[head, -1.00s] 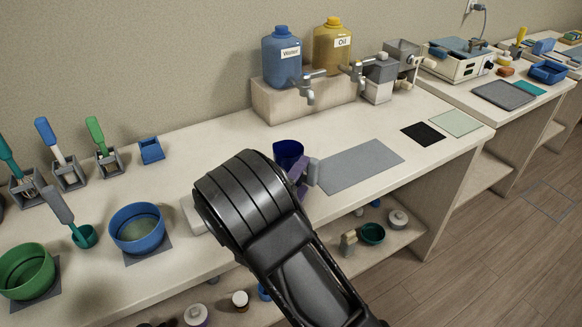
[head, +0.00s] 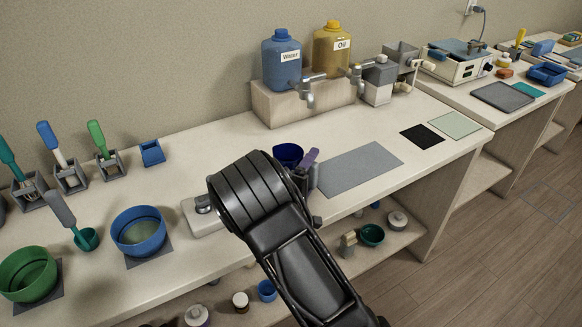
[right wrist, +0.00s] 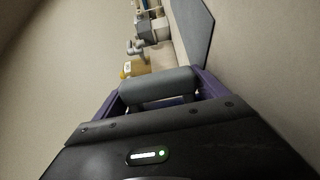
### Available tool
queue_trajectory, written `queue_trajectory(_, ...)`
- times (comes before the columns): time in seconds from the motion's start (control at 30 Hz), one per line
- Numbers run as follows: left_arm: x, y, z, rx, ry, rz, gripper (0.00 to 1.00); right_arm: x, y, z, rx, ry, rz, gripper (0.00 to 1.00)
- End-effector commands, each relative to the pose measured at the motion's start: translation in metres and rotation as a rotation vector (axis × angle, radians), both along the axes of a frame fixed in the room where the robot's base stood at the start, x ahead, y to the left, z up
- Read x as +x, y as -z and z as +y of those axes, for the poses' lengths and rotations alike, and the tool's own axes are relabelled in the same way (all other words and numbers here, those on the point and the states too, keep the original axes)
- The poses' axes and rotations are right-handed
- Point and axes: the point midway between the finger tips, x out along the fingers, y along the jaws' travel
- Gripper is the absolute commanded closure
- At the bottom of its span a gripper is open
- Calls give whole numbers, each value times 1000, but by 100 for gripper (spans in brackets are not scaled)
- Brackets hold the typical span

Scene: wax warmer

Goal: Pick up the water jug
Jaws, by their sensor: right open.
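A dark blue jug (head: 287,154) stands on the counter just behind my right gripper; only its upper part shows. It carries no readable label. My right gripper (head: 305,167) has purple fingers and is open beside the jug. In the right wrist view a grey bar (right wrist: 160,85), which looks like the jug's handle, lies between the spread fingers. I cannot tell whether they touch it. A blue container labelled "Water" (head: 282,62) with a tap stands on a raised block at the back. My left gripper is not in view.
A yellow "Oil" container (head: 332,50) stands beside the water container. A grey mat (head: 360,170) lies right of the jug. A white device (head: 205,216) is partly hidden by my arm. Blue (head: 139,230) and green bowls (head: 28,275) stand left. The counter before the taps is clear.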

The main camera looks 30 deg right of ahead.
Motion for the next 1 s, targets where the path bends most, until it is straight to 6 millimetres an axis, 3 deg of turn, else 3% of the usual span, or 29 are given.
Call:
queue_trajectory(0.67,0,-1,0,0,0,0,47,3,0,-4,0,0,0,18)
queue_trajectory(1.0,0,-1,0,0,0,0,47,2,0,-4,1,0,1,46)
